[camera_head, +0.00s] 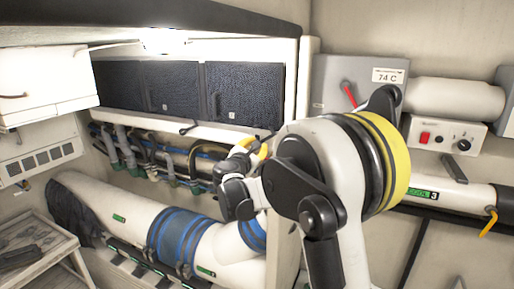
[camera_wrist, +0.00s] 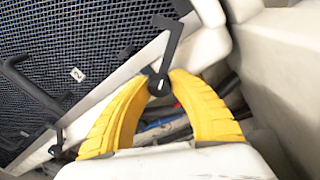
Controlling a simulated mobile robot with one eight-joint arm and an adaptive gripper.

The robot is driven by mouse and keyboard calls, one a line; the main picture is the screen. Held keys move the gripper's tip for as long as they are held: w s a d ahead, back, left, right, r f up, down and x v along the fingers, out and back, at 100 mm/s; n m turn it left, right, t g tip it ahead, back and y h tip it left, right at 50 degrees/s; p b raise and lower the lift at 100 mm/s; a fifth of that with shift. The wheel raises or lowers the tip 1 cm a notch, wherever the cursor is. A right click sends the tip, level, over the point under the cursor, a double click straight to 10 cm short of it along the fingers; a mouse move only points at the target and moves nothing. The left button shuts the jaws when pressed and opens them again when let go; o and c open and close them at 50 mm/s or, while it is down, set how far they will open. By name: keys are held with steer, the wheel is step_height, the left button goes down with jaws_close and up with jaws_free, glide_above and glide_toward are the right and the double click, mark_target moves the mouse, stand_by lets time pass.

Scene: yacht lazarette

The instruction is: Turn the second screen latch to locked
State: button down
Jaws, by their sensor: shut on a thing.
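My gripper (camera_wrist: 160,86) has yellow fingers closed around the round pivot end of a black latch (camera_wrist: 172,42) on the white ledge under the dark mesh screens. The latch's bent lever points up and overlaps the lower edge of the screen (camera_wrist: 110,45) marked 2. In the head view my gripper (camera_head: 259,150) is at the ledge below the right-hand screen (camera_head: 245,92), and the held latch is mostly hidden by my arm. Another black latch (camera_wrist: 57,143) sits further left on the ledge; it also shows in the head view (camera_head: 188,127).
Hoses and pipes (camera_head: 150,160) run below the ledge. A large white duct with blue bands (camera_head: 180,238) lies beneath. A pale wall (camera_wrist: 285,85) stands close on the right in the wrist view. A grey box with a red lever (camera_head: 350,93) is further right.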

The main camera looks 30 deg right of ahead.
steer(key=n+b, duration=0.1)
steer(key=n, duration=0.4)
steer(key=shift+f+g, duration=0.1)
steer(key=shift+g, duration=0.2)
steer(key=n+b, duration=0.1)
steer(key=n, duration=0.3)
steer(key=shift+s+n+g, duration=0.1)
steer(key=shift+n+g, duration=0.2)
steer(key=shift+g, duration=0.1)
steer(key=c, duration=1.2)
jaws_free()
steer(key=shift+d, duration=0.1)
steer(key=shift+o, duration=0.2)
steer(key=v, duration=1.2)
